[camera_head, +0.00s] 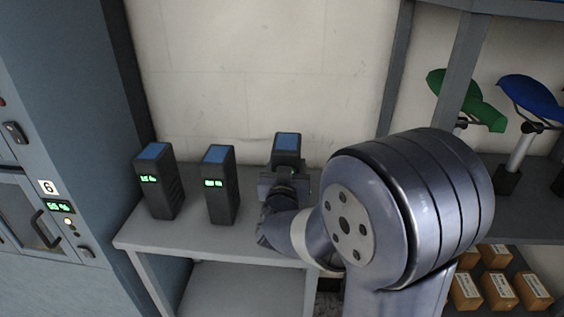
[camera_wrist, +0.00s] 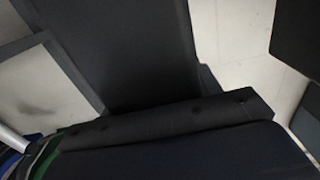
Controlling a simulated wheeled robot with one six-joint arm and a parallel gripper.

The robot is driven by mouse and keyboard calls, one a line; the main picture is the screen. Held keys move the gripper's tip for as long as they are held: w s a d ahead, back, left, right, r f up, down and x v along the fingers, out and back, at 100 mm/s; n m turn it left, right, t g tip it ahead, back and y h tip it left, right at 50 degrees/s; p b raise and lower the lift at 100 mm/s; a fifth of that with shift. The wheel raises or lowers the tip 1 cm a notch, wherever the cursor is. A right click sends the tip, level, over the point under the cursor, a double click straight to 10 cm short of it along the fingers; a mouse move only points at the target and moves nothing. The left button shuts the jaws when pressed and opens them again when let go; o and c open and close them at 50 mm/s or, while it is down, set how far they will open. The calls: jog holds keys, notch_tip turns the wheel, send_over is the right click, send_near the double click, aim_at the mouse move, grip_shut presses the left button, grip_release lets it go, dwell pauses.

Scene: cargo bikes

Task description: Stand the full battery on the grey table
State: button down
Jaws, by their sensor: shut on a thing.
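A dark battery with a blue top (camera_head: 287,143) is at the right part of the grey table (camera_head: 150,236), and my gripper (camera_head: 288,182) is shut on it. It looks upright; my gripper and arm hide its lower part, so I cannot tell whether its base touches the table. In the wrist view a large dark face (camera_wrist: 125,50), likely the held battery, fills the upper middle. Two similar batteries stand upright on the table to the left, a left one (camera_head: 160,185) and a middle one (camera_head: 221,188), both with lit green displays. The held battery's display is hidden.
A blue-grey cabinet (camera_head: 60,110) with a numbered bay stands at the left. A shelf at the right holds a green saddle (camera_head: 462,98), a blue saddle (camera_head: 535,95) and several cardboard boxes (camera_head: 500,290). A pale wall (camera_head: 240,70) is behind the table.

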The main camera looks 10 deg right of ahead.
jog(key=shift+f+b, duration=0.4)
jog(key=shift+f, duration=1.6)
jog(key=shift+c, duration=2.1)
grip_release()
jog(key=shift+f, duration=0.1)
jog(key=shift+s+a, duration=0.1)
jog(key=shift+s, duration=0.15)
jog(key=v, duration=1.1)
jog(key=shift+s, duration=0.3)
